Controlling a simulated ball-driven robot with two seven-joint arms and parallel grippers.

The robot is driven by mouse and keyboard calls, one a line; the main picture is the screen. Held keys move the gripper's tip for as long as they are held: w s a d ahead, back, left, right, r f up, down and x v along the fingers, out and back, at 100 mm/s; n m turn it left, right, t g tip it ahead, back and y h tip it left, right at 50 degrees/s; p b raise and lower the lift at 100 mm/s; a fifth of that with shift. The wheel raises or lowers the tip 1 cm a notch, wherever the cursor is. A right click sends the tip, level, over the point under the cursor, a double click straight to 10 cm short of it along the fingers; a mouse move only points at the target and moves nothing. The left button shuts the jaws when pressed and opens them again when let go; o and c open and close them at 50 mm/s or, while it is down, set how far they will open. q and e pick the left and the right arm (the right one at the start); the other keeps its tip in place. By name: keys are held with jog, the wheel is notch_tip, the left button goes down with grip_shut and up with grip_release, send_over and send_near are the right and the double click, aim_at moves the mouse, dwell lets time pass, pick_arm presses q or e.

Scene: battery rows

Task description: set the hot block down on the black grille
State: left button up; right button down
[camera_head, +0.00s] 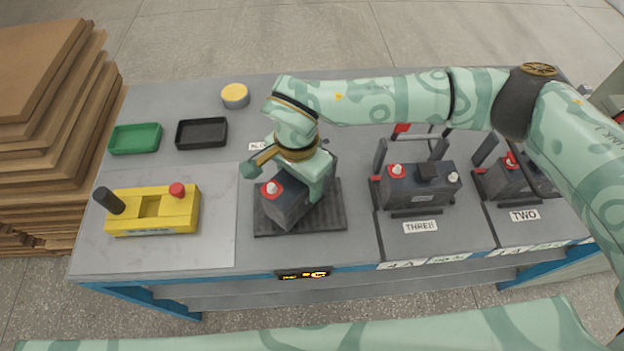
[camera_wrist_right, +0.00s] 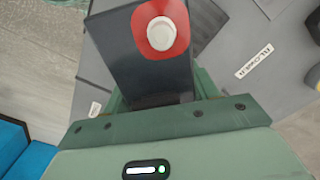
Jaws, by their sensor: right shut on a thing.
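The hot block (camera_head: 289,204) is a dark battery-like block with a red-ringed white terminal on top. My right gripper (camera_head: 304,176) is shut on it from above and hides part of its top. The block is over the ribbed black grille (camera_head: 334,217), turned at an angle to the grille's edges. I cannot tell whether its underside touches the grille. In the right wrist view the block (camera_wrist_right: 122,50) shows close up between the fingers, with its red and white terminal. My left gripper is not in view.
Dark batteries stand in bays at right, labelled THREE (camera_head: 420,227) and TWO (camera_head: 524,215). At left are a yellow device (camera_head: 150,222) with a black knob, a green tray (camera_head: 135,150), a black tray (camera_head: 201,146) and a yellow-topped round tin (camera_head: 235,101). Cardboard is stacked beyond the left edge.

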jog(key=shift+w+a+f, duration=0.2)
notch_tip(320, 180, down, 3)
jog(key=shift+w+a+f+b, duration=0.1)
jog(key=shift+w+f+b, duration=0.1)
jog(key=shift+b, duration=0.25)
jog(key=shift+s+r, duration=0.1)
jog(key=shift+c, duration=2.1)
grip_release()
jog(key=shift+f, duration=0.2)
jog(key=shift+s, duration=0.1)
notch_tip(320, 180, up, 12)
jog(key=shift+r+p, duration=0.1)
jog(key=shift+p, duration=0.9)
